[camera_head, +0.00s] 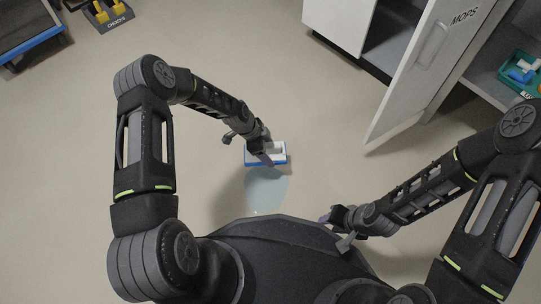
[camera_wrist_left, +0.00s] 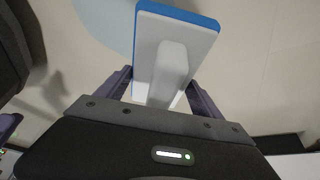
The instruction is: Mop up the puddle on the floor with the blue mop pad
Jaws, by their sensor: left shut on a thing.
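The mop pad (camera_head: 280,154) has a white top with a raised white grip and a blue underside. It is at the far edge of the pale blue puddle (camera_head: 266,190) in the head view. My left gripper (camera_head: 264,152) is shut on the grip. The left wrist view shows the mop pad (camera_wrist_left: 190,40) between the fingers, with part of the puddle (camera_wrist_left: 105,20) beside it. I cannot tell whether the pad touches the floor. My right gripper (camera_head: 336,229) is open and empty, low at the right of the puddle. My own body hides the puddle's near end.
A white cabinet door (camera_head: 415,75) marked MOPS stands open at the upper right. A green bin (camera_head: 520,72) with blue and white items sits on the shelf behind it. The floor between is clear.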

